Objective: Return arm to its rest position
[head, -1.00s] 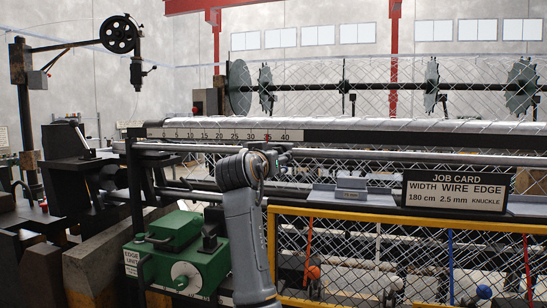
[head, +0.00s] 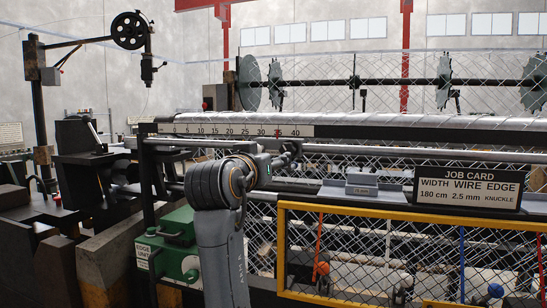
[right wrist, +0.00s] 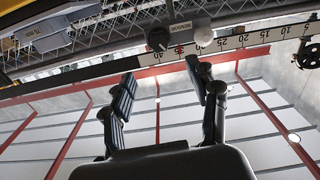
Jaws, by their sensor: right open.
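My right arm (head: 216,225) rises in the lower middle of the head view, bent at its top in front of the machine. My right gripper (head: 289,153) is small and dark there, just below the "40" end of the white number scale (head: 230,131). In the right wrist view the right gripper (right wrist: 162,74) has its two dark fingers spread, with nothing between them. The scale also shows there, upside down, beyond the fingers (right wrist: 232,42). Whether the gripper touches the machine I cannot tell. My left gripper is not in view.
The green edge unit (head: 176,250) is partly hidden behind my right arm. The yellow-framed mesh guard (head: 400,215) stands to its right, below the job card (head: 468,190). A long roller (head: 400,125) spans behind. A post with a wheel (head: 130,31) stands at left.

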